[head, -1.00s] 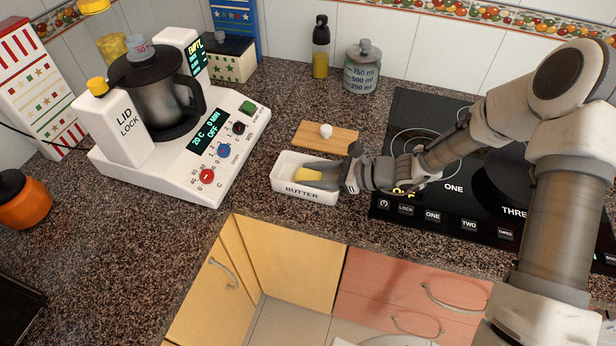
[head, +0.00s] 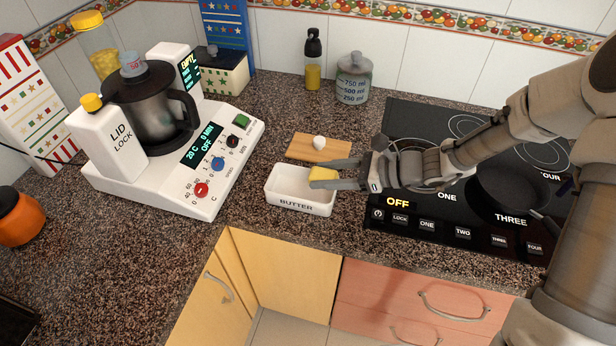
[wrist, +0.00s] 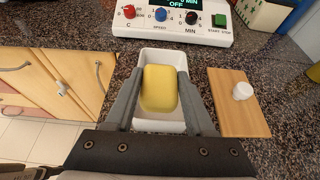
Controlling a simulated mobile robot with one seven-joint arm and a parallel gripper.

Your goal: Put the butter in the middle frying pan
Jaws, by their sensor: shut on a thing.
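The yellow butter (head: 322,175) is held between the fingers of my gripper (head: 325,178), above the white dish labelled BUTTER (head: 300,207). In the wrist view the butter (wrist: 159,88) sits between both fingertips, with the white dish (wrist: 150,56) below and behind it. My gripper is shut on the butter. One dark frying pan (head: 505,190) shows on the black hob (head: 420,225), to the right of my gripper and partly behind my arm.
A wooden board (head: 305,154) with a small white object (head: 319,142) lies just behind the dish. A white kitchen machine (head: 205,160) stands at left. A bottle (head: 313,60) and a jar (head: 353,80) stand at the back wall.

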